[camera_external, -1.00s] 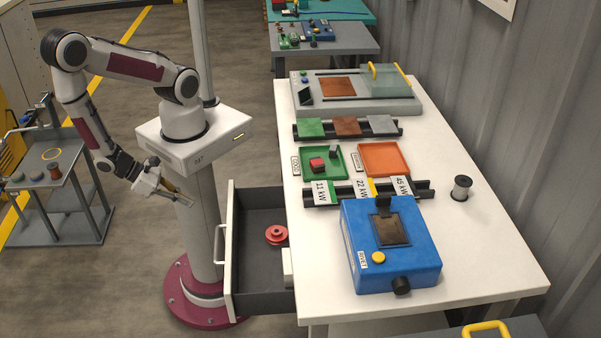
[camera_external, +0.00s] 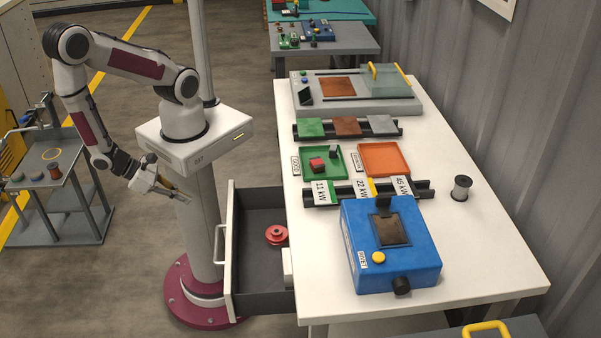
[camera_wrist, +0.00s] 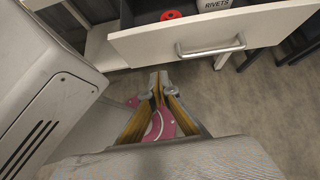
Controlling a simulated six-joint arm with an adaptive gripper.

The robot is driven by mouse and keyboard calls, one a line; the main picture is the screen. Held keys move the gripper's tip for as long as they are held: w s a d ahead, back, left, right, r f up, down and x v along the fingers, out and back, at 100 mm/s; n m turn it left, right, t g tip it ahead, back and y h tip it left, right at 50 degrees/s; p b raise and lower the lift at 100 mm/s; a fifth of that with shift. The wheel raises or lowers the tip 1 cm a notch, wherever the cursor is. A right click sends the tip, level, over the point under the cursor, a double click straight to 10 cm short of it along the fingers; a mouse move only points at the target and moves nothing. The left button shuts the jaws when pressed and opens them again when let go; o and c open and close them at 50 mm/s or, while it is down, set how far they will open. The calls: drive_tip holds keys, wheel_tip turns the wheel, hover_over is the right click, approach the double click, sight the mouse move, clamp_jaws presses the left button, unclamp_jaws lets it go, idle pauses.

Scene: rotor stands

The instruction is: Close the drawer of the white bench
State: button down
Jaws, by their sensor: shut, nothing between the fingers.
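The white bench (camera_external: 480,255) stands at the right in the external view. Its drawer (camera_external: 262,240) is pulled out to the left, with a grey inside and a white front. A red pulley-like part (camera_external: 276,235) lies in it. The drawer front (camera_wrist: 195,38) and its bar handle (camera_wrist: 211,47) show at the top of the wrist view. My gripper (camera_external: 186,200) is shut and empty, left of the drawer and apart from it. In the wrist view, my gripper (camera_wrist: 159,80) has its fingertips together, below and left of the handle.
A box marked RIVETS (camera_wrist: 215,5) is in the drawer. On the bench top are a blue device (camera_external: 410,265), a green tray (camera_external: 330,173), an orange tray (camera_external: 383,160) and a spool (camera_external: 461,188). A grey trolley (camera_external: 60,190) stands left. Floor left of the drawer is open around my pedestal.

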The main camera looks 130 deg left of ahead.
drive_tip(key=w+d+r+g+h, duration=0.1)
drive_tip(key=w+d+h, duration=0.1)
drive_tip(key=w+d, duration=0.8)
drive_tip(key=w+d+r+g+h, duration=0.1)
drive_tip(key=w+d+r+g, duration=0.1)
drive_tip(key=w+d, duration=0.8)
drive_tip(key=w, duration=0.5)
drive_tip(key=shift+d+r+h, duration=0.2)
drive_tip(key=shift+h, duration=0.2)
drive_tip(key=shift+f, duration=0.1)
drive_tip(key=w+a+f, duration=0.5)
drive_tip(key=f, duration=0.4)
drive_tip(key=shift+w+a, duration=0.25)
